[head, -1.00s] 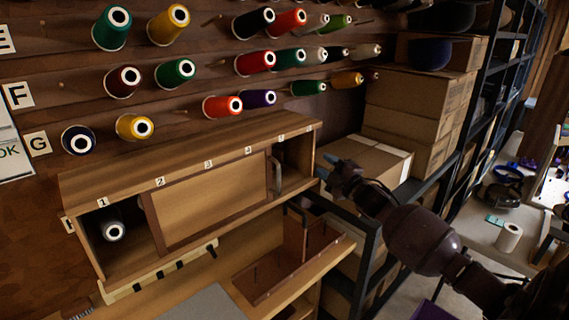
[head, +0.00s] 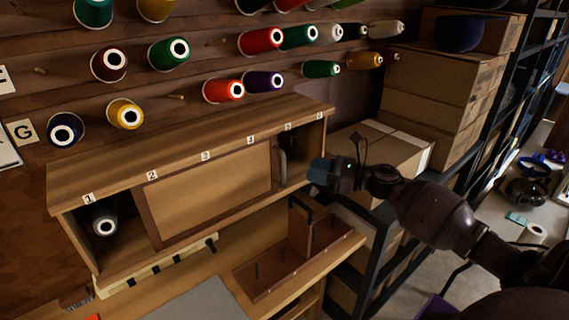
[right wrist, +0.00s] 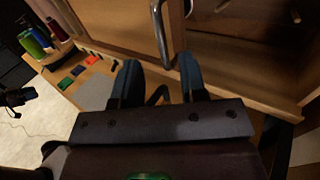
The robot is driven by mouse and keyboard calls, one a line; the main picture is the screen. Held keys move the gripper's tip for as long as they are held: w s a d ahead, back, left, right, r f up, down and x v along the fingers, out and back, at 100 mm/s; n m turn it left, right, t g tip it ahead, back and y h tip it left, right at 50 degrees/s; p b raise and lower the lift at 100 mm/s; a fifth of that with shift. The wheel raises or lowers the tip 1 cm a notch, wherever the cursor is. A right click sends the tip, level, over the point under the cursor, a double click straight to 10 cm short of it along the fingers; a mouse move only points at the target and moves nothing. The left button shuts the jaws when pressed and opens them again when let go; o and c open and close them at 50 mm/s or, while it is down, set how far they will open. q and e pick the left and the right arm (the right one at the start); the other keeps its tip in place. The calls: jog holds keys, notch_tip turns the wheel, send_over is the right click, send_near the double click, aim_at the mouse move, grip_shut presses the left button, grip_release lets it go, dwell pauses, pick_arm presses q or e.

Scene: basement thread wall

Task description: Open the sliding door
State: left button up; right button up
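The wooden cabinet (head: 190,160) on the wall has a sliding door (head: 208,193), a flat wooden panel across its middle. Its left compartment, with a spool inside, and its right end are uncovered. A metal handle (head: 282,167) stands upright at the door's right edge; it also shows in the right wrist view (right wrist: 159,30). My right gripper (head: 318,174) is just right of the handle, open and empty. In the right wrist view its two fingers (right wrist: 160,75) are spread, with the handle ahead between them, apart from them. A dark shape at that view's left edge may be my left gripper.
Thread spools (head: 225,90) hang on the wall above the cabinet. A wooden tray (head: 300,255) stands on the bench below. Cardboard boxes (head: 440,90) and a dark metal shelf rack are at the right.

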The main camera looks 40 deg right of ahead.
jog(key=p, duration=0.1)
send_over(284, 183)
jog(key=shift+w+d, duration=0.2)
jog(key=shift+w, duration=0.15)
pick_arm(q)
jog(key=shift+w+d+r, duration=0.1)
jog(key=shift+w+r, duration=0.15)
jog(key=shift+r, duration=0.35)
jog(key=shift+w+d+r, duration=0.1)
jog(key=shift+w+r, duration=0.15)
jog(key=shift+r, duration=0.35)
jog(key=shift+s+a+f, duration=0.1)
jog(key=shift+s+f, duration=0.05)
jog(key=shift+s, duration=0.15)
pick_arm(e)
grip_shut()
